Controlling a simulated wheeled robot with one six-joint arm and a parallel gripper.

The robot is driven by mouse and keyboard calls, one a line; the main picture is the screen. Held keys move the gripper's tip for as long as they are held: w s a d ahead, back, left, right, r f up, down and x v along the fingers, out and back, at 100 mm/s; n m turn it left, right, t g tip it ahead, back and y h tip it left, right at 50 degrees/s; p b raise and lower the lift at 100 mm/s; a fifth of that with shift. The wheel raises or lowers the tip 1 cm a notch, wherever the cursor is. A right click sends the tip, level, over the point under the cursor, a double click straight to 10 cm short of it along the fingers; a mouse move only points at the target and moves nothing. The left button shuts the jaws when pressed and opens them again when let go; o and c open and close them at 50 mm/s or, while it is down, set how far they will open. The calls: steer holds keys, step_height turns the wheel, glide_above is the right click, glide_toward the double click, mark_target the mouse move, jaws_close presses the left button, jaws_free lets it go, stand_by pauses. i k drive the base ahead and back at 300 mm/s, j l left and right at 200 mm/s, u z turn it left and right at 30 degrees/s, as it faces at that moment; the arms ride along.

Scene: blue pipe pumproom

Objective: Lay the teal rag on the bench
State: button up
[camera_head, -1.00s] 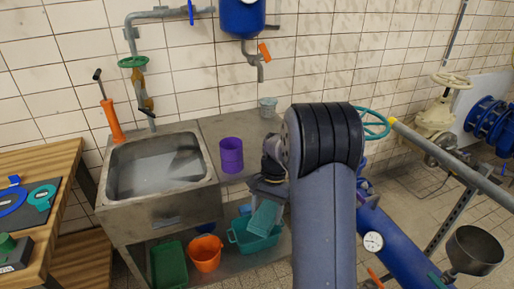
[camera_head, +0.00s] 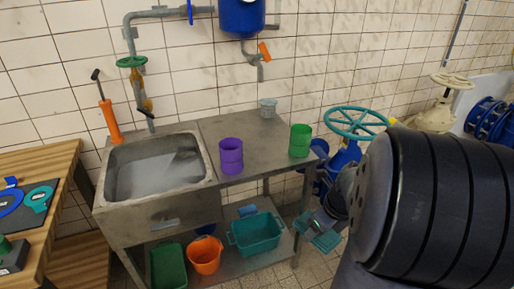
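The teal rag (camera_head: 319,238) hangs at my gripper (camera_head: 325,221), to the right of the steel sink unit and below the level of its top. My gripper appears shut on the rag; the fingers are small and partly hidden by my arm. The wooden bench (camera_head: 62,160) is at the far left, well away from my gripper. The steel sink unit with a flat worktop (camera_head: 250,137) stands between them. I cannot tell which of these two surfaces the task calls the bench.
A teal bin (camera_head: 256,234), orange bucket (camera_head: 205,254) and green crate (camera_head: 168,266) are below. A blue valve with a teal handwheel (camera_head: 357,122) is beside my arm.

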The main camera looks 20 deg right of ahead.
mark_target(260, 151)
steer(key=i, duration=0.95)
